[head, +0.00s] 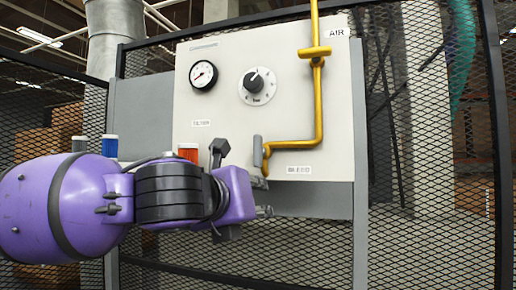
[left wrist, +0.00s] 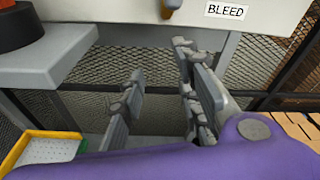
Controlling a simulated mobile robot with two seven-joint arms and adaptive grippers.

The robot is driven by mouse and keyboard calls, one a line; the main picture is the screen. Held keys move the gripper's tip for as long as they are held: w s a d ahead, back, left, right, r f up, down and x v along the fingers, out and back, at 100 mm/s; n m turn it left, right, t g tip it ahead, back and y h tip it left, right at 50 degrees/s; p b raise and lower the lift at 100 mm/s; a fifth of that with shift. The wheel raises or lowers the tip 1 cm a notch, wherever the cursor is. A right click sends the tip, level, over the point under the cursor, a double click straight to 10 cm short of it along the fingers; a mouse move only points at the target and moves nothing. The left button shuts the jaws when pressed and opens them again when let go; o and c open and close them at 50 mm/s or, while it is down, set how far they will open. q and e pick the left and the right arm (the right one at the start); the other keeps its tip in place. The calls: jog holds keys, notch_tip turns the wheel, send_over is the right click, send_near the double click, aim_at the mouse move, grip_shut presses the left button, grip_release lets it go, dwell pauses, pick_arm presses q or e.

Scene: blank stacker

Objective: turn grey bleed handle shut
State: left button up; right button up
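The grey bleed handle (head: 257,151) stands upright at the lower end of the yellow pipe (head: 319,100) in the head view, left of the BLEED label (head: 299,170). My left gripper (head: 263,197) is just below the handle, in front of the panel's lower edge. Its two fingers are apart with nothing between them, as the left wrist view (left wrist: 160,64) also shows. The handle is not clearly seen in the left wrist view. Only a yellow-brown pipe end (left wrist: 172,9) shows at the top, beside the BLEED label (left wrist: 227,10). My right gripper is not in view.
The pale panel (head: 215,110) carries a gauge (head: 203,75), a dial knob (head: 258,85) and a yellow valve handle (head: 314,52). Coloured-capped containers (head: 110,146) stand at the left behind my arm. Mesh fencing (head: 430,210) surrounds the panel. A yellow-edged tray (left wrist: 45,150) lies low left.

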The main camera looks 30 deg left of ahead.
aim_at(256, 149)
pick_arm(q)
jog(key=s+d+r+m+t+y, duration=0.1)
jog(key=s+r, duration=0.2)
jog(key=r, duration=0.2)
jog(key=s+d+r+m+t, duration=0.1)
jog(key=s+r+m, duration=0.1)
jog(key=r, duration=0.4)
jog(key=x, duration=0.2)
jog(key=b+x, duration=0.1)
jog(key=x, duration=0.1)
jog(key=b+x, duration=0.1)
jog(key=x, duration=0.1)
jog(key=shift+w+a+f, duration=0.1)
jog(key=shift+w+f, duration=0.3)
jog(key=shift+w+r, duration=0.1)
jog(key=shift+w, duration=0.15)
jog(key=shift+w+a+r+b, duration=0.1)
jog(key=shift+r+b, duration=0.05)
jog(key=shift+b, duration=0.15)
grip_shut()
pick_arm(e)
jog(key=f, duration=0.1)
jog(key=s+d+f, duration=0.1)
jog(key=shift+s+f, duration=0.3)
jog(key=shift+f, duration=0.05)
